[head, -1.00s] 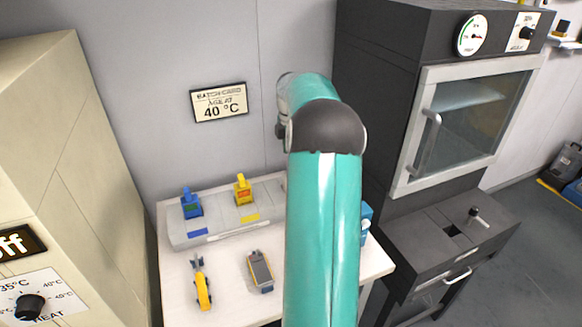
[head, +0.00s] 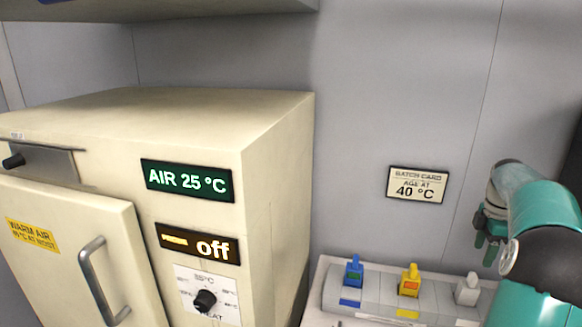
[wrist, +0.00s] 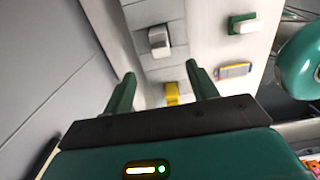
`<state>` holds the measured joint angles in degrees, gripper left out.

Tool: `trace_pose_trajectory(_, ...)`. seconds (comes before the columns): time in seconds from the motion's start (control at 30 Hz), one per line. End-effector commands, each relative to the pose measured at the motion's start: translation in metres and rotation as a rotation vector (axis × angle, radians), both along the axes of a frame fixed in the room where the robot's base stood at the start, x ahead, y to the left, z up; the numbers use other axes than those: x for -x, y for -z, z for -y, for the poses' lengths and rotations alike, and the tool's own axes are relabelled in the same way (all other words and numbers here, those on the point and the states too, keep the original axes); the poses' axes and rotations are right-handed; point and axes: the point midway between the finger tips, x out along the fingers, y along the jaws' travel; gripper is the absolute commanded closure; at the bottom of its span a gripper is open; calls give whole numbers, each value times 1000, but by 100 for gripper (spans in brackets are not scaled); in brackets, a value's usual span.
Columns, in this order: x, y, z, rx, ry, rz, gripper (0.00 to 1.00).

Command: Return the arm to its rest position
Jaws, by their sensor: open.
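My teal arm (head: 545,215) reaches in from the right edge of the head view, raised and bent, with its grey wrist joint towards the wall. My gripper (head: 484,243) hangs below that joint with its dark green fingers pointing down, above the right end of the bench rack. In the wrist view my gripper (wrist: 161,76) has its two fingers apart and nothing between them. The bench with its rack lies beyond the fingertips.
A cream warm-air cabinet (head: 275,150) stands left, reading AIR 25 °C and off. A rack (head: 390,300) holds blue (head: 353,272), yellow (head: 410,281) and white (head: 467,290) pieces. A batch card (head: 417,184) on the wall reads age at 40 °C. A shelf (head: 160,8) overhangs top left.

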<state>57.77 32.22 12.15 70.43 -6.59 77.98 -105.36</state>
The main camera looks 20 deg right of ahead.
Motion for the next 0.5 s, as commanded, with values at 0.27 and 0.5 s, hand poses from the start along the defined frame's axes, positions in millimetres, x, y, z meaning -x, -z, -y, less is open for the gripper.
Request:
trace_pose_trajectory(0.27,-25,-33,-70,52,82,26,42)
trace_pose_trajectory(0.5,-33,-74,-193,107,270,111,42)
